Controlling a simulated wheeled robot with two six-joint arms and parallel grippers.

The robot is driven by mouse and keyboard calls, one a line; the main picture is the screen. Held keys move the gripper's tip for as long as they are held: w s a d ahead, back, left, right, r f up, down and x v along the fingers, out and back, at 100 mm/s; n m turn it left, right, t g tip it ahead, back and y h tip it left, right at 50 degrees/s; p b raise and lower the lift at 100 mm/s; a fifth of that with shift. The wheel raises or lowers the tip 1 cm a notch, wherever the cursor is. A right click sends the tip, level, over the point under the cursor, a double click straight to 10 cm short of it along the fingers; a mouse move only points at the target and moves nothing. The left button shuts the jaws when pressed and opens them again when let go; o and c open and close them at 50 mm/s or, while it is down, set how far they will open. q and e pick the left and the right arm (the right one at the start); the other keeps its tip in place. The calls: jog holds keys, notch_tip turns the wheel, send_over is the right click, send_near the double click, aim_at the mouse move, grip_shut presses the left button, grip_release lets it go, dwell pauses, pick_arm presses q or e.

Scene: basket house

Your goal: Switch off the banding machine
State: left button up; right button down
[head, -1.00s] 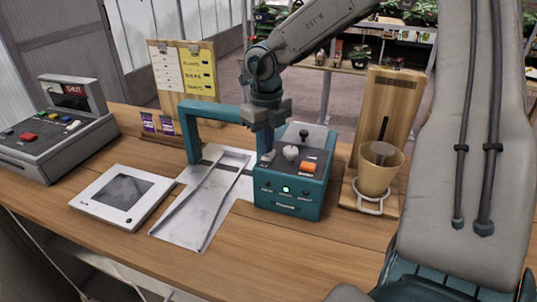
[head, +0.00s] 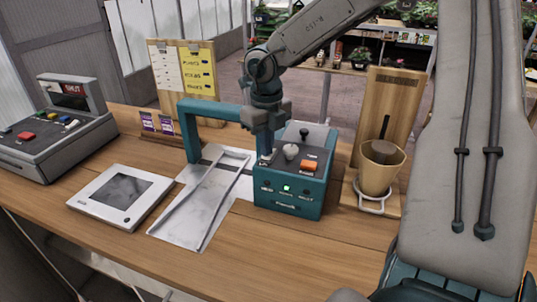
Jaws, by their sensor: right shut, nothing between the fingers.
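The banding machine (head: 290,205) is a teal box with a teal arch (head: 190,125) on its left side, standing on the wooden counter. Its dark top carries an orange button (head: 309,166), a pale round knob (head: 291,152) and a black knob at the back. A green light (head: 287,189) glows on its front face. My right gripper (head: 266,155) is shut and empty, pointing down at the left part of the machine's top, left of the pale knob. Its fingertips are close to a small light part there; I cannot tell whether they touch. My left gripper is not in view.
A metal chute (head: 202,200) lies left of the machine, beside a white tablet device (head: 121,195). A grey cash register (head: 58,135) stands far left. A wooden stand with a cup (head: 381,170) is close on the right. The counter front (head: 230,255) is clear.

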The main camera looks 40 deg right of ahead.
jog(key=shift+s+f+b, duration=0.1)
jog(key=shift+f+b, duration=0.35)
jog(key=shift+r, duration=0.15)
jog(key=shift+r+p, duration=0.5)
jog(key=shift+r, duration=0.3)
jog(key=shift+r+p, duration=1.1)
jog(key=shift+r, duration=1.5)
